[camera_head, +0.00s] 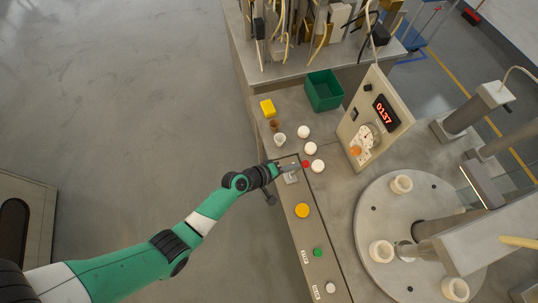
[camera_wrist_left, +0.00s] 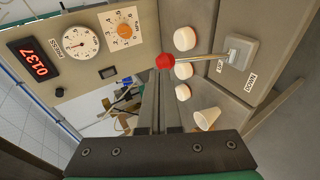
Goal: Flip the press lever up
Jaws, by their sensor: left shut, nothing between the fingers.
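The lever has a red ball knob (camera_head: 305,163) on a thin rod, at the far end of the control panel (camera_head: 323,262). In the left wrist view the red knob (camera_wrist_left: 166,61) lies just beyond my fingertips, and its rod runs right to a pale switch base (camera_wrist_left: 239,51). The rod looks tilted out from the base. My left gripper (camera_head: 296,166) is over the panel next to the knob. Its fingers (camera_wrist_left: 162,85) are shut with nothing between them. I cannot tell whether they touch the knob. My right gripper is not in view.
White bulbs (camera_head: 310,148) and a cup (camera_head: 279,139) stand close by. The gauge box (camera_head: 393,102) reads 0137. A turntable (camera_head: 374,208) with sockets is at right. Yellow (camera_head: 302,210) and green (camera_head: 317,252) buttons are nearer.

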